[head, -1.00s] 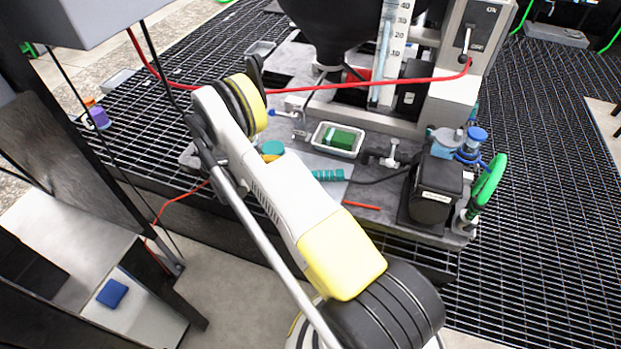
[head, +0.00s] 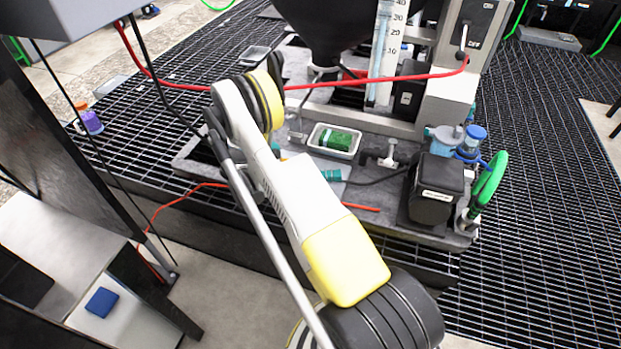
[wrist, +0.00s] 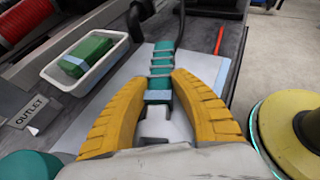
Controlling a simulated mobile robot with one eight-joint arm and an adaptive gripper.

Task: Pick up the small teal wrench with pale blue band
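A teal, ridged piece with pale blue bands (wrist: 160,68) lies on a pale sheet in the wrist view, running away from me between my fingertips. I take it for the wrench, though its jaw shape is not clear. In the head view its teal end (head: 331,175) shows just right of my arm; the arm hides the rest. My gripper (wrist: 159,80) has its two yellow fingers apart, one on each side of the teal piece. Whether they touch it I cannot tell. In the head view my gripper is mostly hidden behind the arm.
A white tray (head: 313,141) with a green block (head: 338,139) stands beyond the teal piece. A round teal thing (wrist: 30,166) is at the wrist view's lower left. A red rod (head: 361,207) lies right of the teal piece. A black box (head: 435,190) and valve stand farther right.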

